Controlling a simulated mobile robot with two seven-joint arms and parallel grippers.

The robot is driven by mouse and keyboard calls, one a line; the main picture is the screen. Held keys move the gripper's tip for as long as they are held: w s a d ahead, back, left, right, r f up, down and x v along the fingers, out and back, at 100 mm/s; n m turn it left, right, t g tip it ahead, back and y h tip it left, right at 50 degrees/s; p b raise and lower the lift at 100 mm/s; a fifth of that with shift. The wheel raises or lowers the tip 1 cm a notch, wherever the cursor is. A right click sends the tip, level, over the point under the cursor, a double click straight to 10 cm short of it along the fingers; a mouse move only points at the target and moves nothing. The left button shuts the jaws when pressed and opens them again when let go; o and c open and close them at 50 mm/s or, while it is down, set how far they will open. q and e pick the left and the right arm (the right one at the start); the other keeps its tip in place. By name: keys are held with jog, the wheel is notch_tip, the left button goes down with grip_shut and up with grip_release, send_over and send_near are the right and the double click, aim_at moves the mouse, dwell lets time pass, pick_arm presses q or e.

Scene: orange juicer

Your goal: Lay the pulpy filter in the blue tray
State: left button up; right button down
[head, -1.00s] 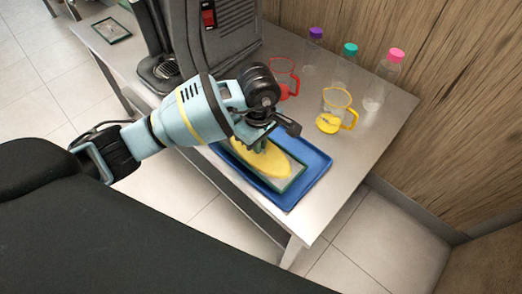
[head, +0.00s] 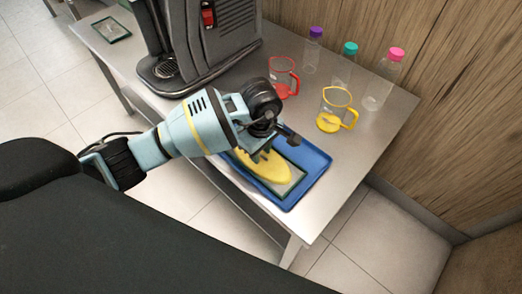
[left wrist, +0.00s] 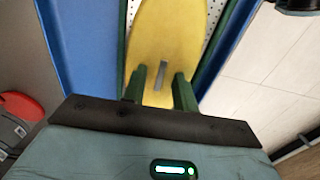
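The pulpy filter, a green-framed perforated plate (head: 292,188) covered with yellow pulp (head: 270,171), lies inside the blue tray (head: 318,162) on the metal table. In the left wrist view the yellow pulp (left wrist: 165,35) fills the middle, with the blue tray (left wrist: 88,50) at the sides. My left gripper (head: 262,155) is low over the filter. In the left wrist view its two green fingers (left wrist: 160,88) stand apart, with a narrow grey piece (left wrist: 161,75) between them and gaps on both sides. My right gripper is not in view.
A grey juicer (head: 225,45) stands behind the tray. A red jug (head: 282,75), a yellow jug (head: 336,108) and capped bottles (head: 380,85) stand toward the wall. A green-framed piece (head: 112,30) lies at the table's far left. The table right of the tray is clear.

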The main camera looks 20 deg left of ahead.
aim_at(261, 155)
pick_arm(q)
jog(key=shift+r, duration=0.1)
notch_tip(261, 155, up, 12)
jog(key=shift+p, duration=0.45)
dwell(0.4)
